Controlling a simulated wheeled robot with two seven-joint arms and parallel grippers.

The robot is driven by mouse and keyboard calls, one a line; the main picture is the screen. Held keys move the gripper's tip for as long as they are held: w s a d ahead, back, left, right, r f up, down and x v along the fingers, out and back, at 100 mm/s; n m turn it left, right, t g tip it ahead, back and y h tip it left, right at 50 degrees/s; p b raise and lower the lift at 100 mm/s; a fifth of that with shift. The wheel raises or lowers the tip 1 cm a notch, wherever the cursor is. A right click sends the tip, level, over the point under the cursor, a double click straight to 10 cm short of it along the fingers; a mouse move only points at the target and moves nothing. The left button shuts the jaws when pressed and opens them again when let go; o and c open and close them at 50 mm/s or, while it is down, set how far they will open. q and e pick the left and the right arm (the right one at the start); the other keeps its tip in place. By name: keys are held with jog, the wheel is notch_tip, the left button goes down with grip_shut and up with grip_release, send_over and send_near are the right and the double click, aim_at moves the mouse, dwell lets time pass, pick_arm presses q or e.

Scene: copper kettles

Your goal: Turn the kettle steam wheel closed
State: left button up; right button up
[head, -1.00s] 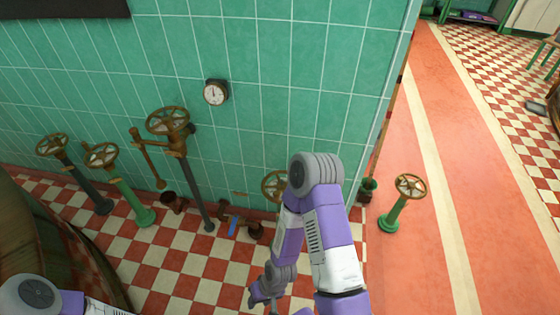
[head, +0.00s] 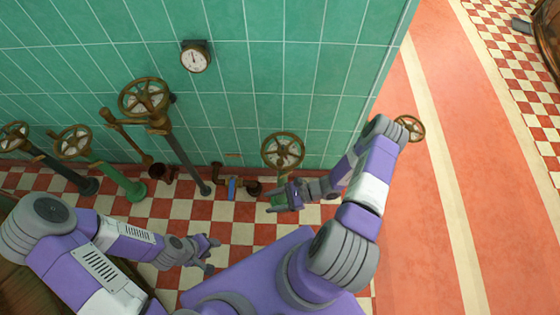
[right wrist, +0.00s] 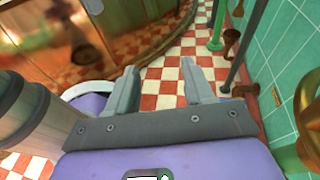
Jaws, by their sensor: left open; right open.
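Several brown handwheels stand along the green tiled wall in the head view. One wheel (head: 282,151) is low on the wall at the centre, one (head: 144,98) tops a tall dark post, one (head: 73,142) a green post and one (head: 14,136) a dark post. Another wheel (head: 411,128) is partly behind my right arm. I cannot tell which is the kettle steam wheel. My right gripper (head: 273,203) is open and empty, below and apart from the central wheel. Its spread fingers also show in the right wrist view (right wrist: 160,85). My left gripper (head: 212,254) is open and empty over the floor.
A round gauge (head: 195,57) hangs on the wall. Low pipework with a blue part (head: 232,188) lies near the wall's foot. A copper kettle side (right wrist: 65,35) shows in the right wrist view. The orange floor strip at right is clear.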

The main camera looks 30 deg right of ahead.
aim_at(280, 163)
jog(key=w+d+r+m+t+h, duration=0.2)
jog(key=w+d+m+t+h, duration=0.25)
jog(key=d+m+t, duration=0.65)
jog(key=w+n, duration=0.1)
jog(key=w, duration=0.1)
jog(key=w+a+n, duration=0.1)
jog(key=w, duration=0.1)
jog(key=w+n+g, duration=0.1)
jog(key=w, duration=0.1)
jog(key=shift+w+a+f, duration=0.25)
jog(key=shift+w+a, duration=0.15)
grip_shut()
